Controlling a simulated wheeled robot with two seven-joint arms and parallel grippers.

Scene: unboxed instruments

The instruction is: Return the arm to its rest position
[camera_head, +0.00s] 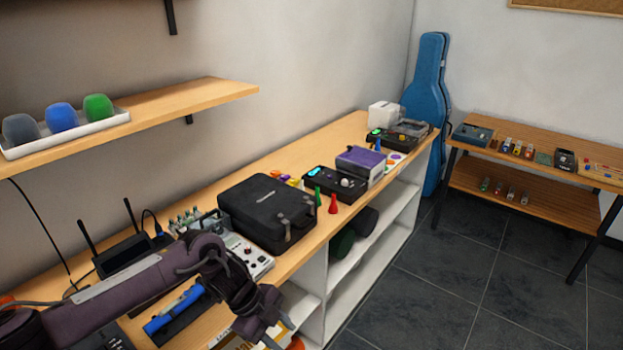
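My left arm (125,290) reaches in from the lower left over the near part of the wooden bench and bends down at the wrist. My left gripper (279,333) points downward at the bench's front edge, low in the view. Its two fingertips look apart, with nothing seen held between them. A box with white and orange parts is partly hidden behind and below it. My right gripper is not in view.
A black case (268,212) stands on the bench beyond my arm. A mixer (247,254), a router (122,254) and a blue cylinder (174,309) lie close to the arm. A shelf (190,97) juts out above. Dark floor (430,290) is clear at right.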

